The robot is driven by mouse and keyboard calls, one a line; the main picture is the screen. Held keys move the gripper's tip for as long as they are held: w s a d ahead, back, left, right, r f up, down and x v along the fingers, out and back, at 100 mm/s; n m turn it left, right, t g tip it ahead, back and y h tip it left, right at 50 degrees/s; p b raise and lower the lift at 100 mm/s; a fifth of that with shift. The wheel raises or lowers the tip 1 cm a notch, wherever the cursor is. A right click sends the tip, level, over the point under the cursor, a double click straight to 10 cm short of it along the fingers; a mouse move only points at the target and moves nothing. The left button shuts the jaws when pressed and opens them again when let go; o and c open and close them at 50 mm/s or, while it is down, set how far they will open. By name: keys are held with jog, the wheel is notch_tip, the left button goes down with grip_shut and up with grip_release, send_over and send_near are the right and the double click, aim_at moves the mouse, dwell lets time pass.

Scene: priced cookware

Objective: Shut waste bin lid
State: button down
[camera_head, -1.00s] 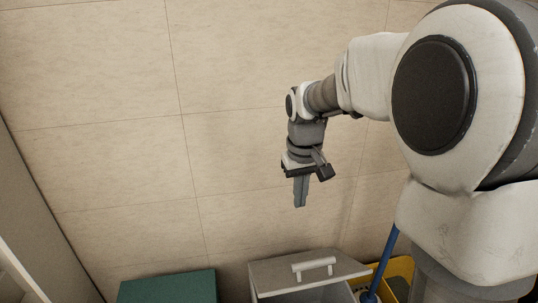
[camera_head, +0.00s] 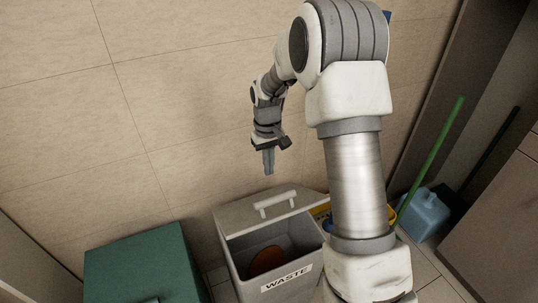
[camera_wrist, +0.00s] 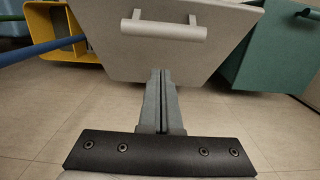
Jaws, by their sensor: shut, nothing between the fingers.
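The grey waste bin (camera_head: 237,262) stands on the floor against the tiled wall, with a "WASTE" label on its front. Its lid (camera_head: 233,215) is open, raised at the back, and carries a pale bar handle (camera_head: 275,203). Inside the bin a round brown-orange thing is partly visible. My gripper (camera_head: 269,173) is shut and empty, pointing down above the lid in the head view. In the wrist view my gripper (camera_wrist: 163,132) points toward a grey panel (camera_wrist: 150,61) with the bar handle (camera_wrist: 163,30); I see no clear contact.
A green box (camera_head: 140,265) stands left of the bin. A blue container (camera_head: 425,213) and a green pole (camera_head: 433,158) stand to the right. A dark cabinet (camera_head: 500,225) lines the right edge.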

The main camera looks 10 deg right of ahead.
jog(key=shift+s+d+f, duration=0.1)
jog(key=shift+s+f, duration=0.4)
jog(key=shift+f, duration=0.35)
jog(key=shift+s+d+f, duration=0.1)
jog(key=shift+s+f, duration=0.4)
jog(key=shift+f, duration=0.3)
jog(key=shift+s+d+f, duration=0.1)
jog(key=shift+s+f, duration=0.4)
jog(key=shift+f, duration=0.35)
